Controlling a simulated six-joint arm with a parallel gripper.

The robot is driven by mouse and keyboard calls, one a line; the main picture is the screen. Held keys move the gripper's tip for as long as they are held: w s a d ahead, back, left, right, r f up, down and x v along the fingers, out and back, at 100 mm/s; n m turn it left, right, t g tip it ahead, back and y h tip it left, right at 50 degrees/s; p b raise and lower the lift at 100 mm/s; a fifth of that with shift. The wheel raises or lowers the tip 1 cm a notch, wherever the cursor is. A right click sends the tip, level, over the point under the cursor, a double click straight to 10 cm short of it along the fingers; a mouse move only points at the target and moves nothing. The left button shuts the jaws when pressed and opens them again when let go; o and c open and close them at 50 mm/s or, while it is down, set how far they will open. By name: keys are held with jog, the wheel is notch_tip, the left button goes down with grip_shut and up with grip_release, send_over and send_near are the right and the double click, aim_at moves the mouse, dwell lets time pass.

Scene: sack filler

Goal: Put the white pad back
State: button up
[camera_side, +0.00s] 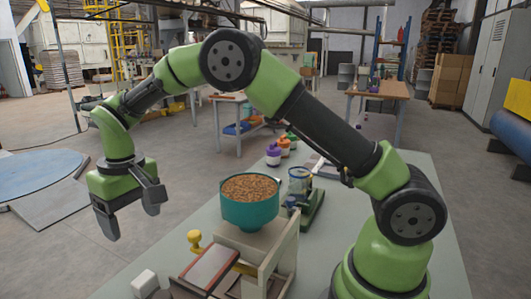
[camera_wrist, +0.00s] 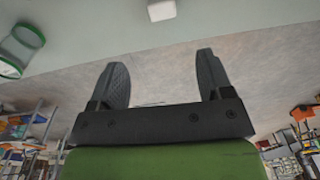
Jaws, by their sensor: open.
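The white pad (camera_side: 145,284) is a small white block on the near left part of the table in the side view, beside a brown-framed tray.
A brown-framed tray with a pale panel (camera_side: 208,268) lies beside the pad, with a yellow knob (camera_side: 194,240) behind. Lidded pots (camera_side: 274,156) stand behind.

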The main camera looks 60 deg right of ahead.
jog(key=s+d+r+m+t+y, duration=0.1)
jog(key=s+d+r+m+t, duration=0.3)
jog(key=s+r, duration=0.95)
jog(key=s+d+r+t, duration=0.1)
jog(key=s+d+t, duration=0.1)
jog(key=s, duration=0.9)
jog(key=shift+s+d+t+y, duration=0.2)
jog(key=shift+d+t+y, duration=0.1)
jog(key=shift+r, duration=0.1)
jog(key=shift+c, duration=0.2)
